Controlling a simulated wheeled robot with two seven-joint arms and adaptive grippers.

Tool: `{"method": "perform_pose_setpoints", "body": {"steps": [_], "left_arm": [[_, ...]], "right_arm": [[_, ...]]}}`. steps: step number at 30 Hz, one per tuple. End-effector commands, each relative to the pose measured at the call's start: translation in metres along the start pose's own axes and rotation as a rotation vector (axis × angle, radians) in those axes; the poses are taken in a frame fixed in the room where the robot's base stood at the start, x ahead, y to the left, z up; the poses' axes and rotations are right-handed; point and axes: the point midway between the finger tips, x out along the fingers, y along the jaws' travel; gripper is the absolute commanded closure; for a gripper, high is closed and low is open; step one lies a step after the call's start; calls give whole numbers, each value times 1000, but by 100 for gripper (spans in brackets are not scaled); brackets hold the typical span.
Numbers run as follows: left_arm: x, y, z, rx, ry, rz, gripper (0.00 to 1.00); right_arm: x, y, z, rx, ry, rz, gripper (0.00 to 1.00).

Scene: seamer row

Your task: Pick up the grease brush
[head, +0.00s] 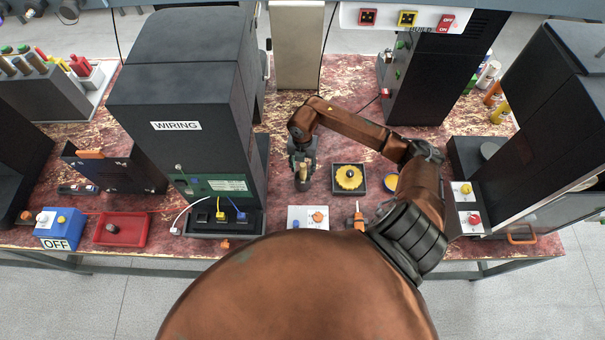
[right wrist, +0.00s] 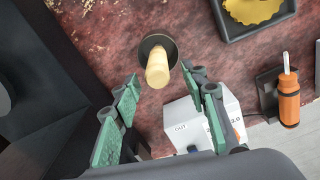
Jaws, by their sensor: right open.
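A pale wooden handle (right wrist: 158,68) stands up from a dark round base (right wrist: 158,44) on the worn red bench. It looks like the grease brush; its bristles are hidden. My right gripper (right wrist: 160,76) is open above it, with its green-padded fingers apart on either side of the handle's near end in the right wrist view. I cannot tell any contact. In the head view, my right gripper (head: 302,178) points down beside the wiring cabinet, with the pale handle at its fingers. My left gripper is not in view.
The tall black wiring cabinet (head: 180,90) stands close left of my right gripper. A yellow gear in a dark tray (head: 349,190) lies to the right. A white box (head: 308,217) and an orange-handled tool (right wrist: 288,100) are nearer the front edge. A red tray (head: 121,229) is far left.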

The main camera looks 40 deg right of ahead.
Motion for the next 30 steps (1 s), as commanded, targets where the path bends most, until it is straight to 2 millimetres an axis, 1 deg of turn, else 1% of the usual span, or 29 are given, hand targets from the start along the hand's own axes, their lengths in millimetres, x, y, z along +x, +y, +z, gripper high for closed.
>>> {"method": "perform_pose_setpoints", "body": {"steps": [1,4,9,13,21,30], "left_arm": [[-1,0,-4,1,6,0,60],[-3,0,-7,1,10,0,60],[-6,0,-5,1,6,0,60],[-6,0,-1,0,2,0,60],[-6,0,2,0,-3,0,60],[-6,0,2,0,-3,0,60]], "right_arm": [[5,0,0,0,1,0,60],[15,0,2,2,3,0,60],[40,1,8,1,2,-1,60],[54,1,9,0,0,0,60],[57,1,9,-1,-1,0,60],[56,1,9,-1,-1,0,80]]}}
